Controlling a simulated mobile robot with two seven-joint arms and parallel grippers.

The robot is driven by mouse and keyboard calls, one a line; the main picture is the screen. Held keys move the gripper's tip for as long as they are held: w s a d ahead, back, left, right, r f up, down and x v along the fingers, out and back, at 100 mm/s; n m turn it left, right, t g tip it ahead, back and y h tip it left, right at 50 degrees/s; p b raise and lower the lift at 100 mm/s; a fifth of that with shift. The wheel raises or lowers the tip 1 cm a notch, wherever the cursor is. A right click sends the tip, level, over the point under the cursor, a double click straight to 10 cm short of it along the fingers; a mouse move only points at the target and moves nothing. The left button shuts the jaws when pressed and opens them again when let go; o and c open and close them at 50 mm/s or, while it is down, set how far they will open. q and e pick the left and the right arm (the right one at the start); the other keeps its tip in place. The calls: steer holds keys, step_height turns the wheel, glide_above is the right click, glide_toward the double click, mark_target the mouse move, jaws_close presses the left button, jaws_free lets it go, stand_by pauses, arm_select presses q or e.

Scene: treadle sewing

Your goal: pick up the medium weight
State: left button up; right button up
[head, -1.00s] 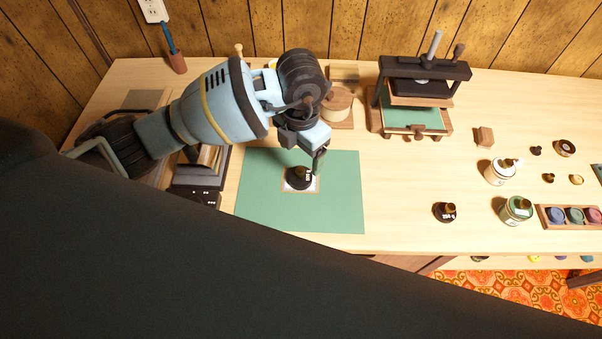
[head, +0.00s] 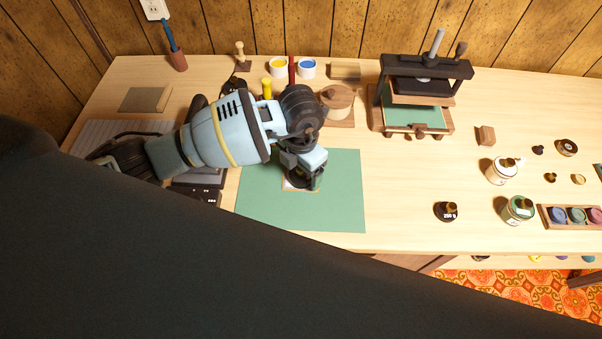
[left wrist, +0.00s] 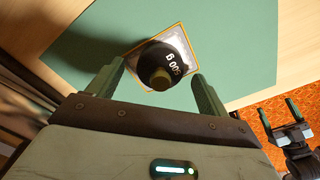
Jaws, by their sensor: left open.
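A black weight with a brass knob, marked 500 g, stands on a small framed square on the green mat (head: 343,205). In the left wrist view this 500 g weight (left wrist: 172,62) lies between and just beyond the fingers. My left gripper (left wrist: 156,82) is open, a finger on each side, with no clear contact. In the head view the left gripper (head: 304,176) is low over the weight and mostly hides it. A second dark weight (head: 446,211), marked 250 g, stands apart on the bare table to the right. My right gripper (left wrist: 280,116) shows at the left wrist view's right edge, fingers apart and empty.
A press (head: 420,95) stands at the back. A lidded wooden pot (head: 337,100) is behind the mat. Jars (head: 517,209), small dark pieces and a tray of colours (head: 544,222) are at the right. The table between mat and 250 g weight is clear.

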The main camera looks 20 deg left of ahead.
arm_select(q)
steer(key=c, duration=1.4)
steer(key=shift+r, duration=0.1)
steer(key=shift+c, duration=0.2)
steer(key=shift+r, duration=0.15)
steer(key=shift+r, duration=1.45)
steer(key=shift+s+d+r, duration=0.1)
steer(key=shift+d+r, duration=0.05)
steer(key=shift+r, duration=0.1)
steer(key=s+d+r, duration=0.1)
steer(key=s+d, duration=0.8)
steer(key=d, duration=0.3)
steer(key=shift+s+d+r+b, duration=0.15)
steer(key=shift+s+d+b, duration=0.05)
steer(key=shift+s+b, duration=0.1)
